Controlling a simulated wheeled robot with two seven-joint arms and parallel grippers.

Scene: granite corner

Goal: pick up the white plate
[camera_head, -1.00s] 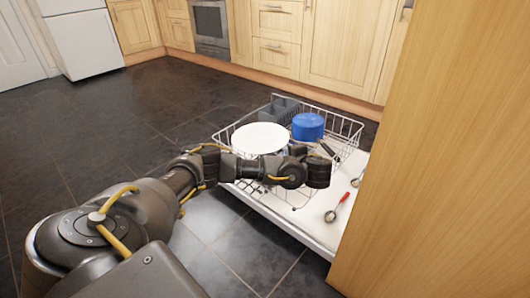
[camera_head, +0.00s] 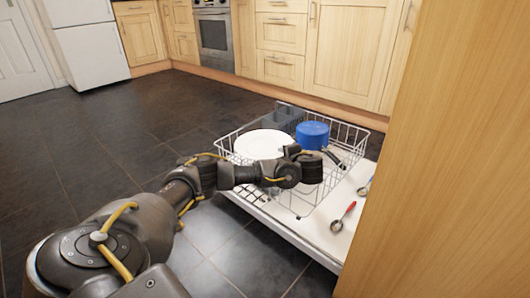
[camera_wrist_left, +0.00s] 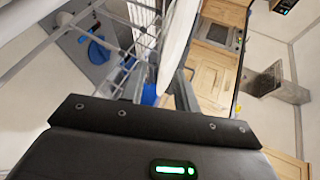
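The white plate (camera_head: 264,144) stands tilted in the wire dish rack, its face toward the head camera. My left gripper (camera_head: 293,153) is at the plate's right lower edge, and my wrist hides part of that edge. In the left wrist view the plate (camera_wrist_left: 178,42) shows nearly edge-on, reaching down between the two fingers of my left gripper (camera_wrist_left: 160,88). The fingers look apart, with a gap on the left side of the plate, so I see no firm hold. My right gripper is not in view.
The wire rack (camera_head: 355,136) sits on a pulled-out white dishwasher door (camera_head: 320,238). A blue pot (camera_head: 312,135) stands right of the plate. A red-handled utensil (camera_head: 349,210) lies on the door. A wooden panel (camera_head: 450,170) closes off the right. Dark floor is free at left.

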